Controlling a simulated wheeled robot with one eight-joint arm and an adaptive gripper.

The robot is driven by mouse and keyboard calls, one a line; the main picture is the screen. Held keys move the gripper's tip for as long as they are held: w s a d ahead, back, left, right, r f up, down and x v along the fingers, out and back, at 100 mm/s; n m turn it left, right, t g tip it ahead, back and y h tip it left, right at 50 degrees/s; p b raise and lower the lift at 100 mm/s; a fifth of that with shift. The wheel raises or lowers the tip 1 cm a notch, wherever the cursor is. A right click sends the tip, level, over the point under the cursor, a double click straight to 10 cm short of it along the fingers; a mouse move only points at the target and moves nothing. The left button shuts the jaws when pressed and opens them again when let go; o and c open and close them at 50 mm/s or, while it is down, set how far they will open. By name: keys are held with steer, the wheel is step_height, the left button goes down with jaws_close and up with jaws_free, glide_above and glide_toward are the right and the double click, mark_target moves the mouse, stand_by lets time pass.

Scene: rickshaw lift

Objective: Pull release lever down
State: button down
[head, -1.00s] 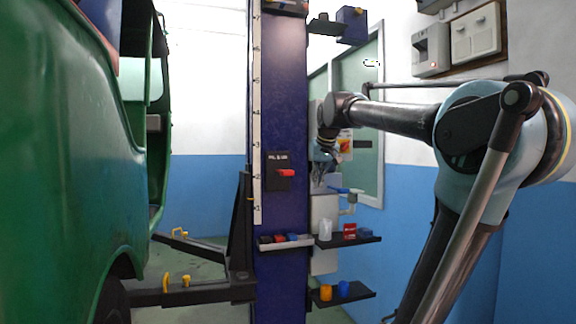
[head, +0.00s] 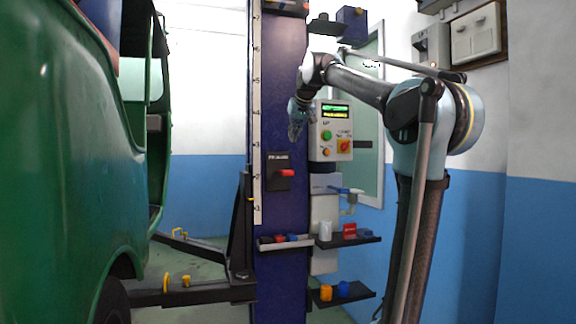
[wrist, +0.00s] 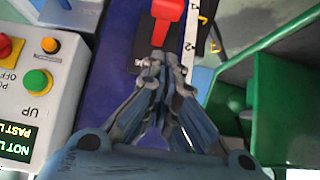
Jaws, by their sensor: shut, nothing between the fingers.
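The release lever (head: 286,173) is a short red handle on a black plate (head: 279,184) on the dark blue lift column. In the wrist view the red lever (wrist: 167,12) is at the top, just beyond my fingertips. My gripper (head: 293,138) is in front of the column, above and slightly right of the lever. In the wrist view my gripper (wrist: 161,62) is shut and empty, its fingertips over the black plate. A gap shows between the fingertips and the lever in the head view.
The control box (head: 331,130) with buttons and a lit display stands right of the column. The green rickshaw (head: 60,150) fills the left. Small shelves (head: 347,241) with parts stick out below right. A lift arm (head: 195,291) reaches under the rickshaw.

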glide_above(283, 172)
steer(key=w+d, duration=0.2)
step_height(283, 172, down, 7)
steer(key=shift+s, duration=0.15)
step_height(283, 172, down, 3)
steer(key=shift+f, duration=0.6)
steer(key=shift+a, duration=0.1)
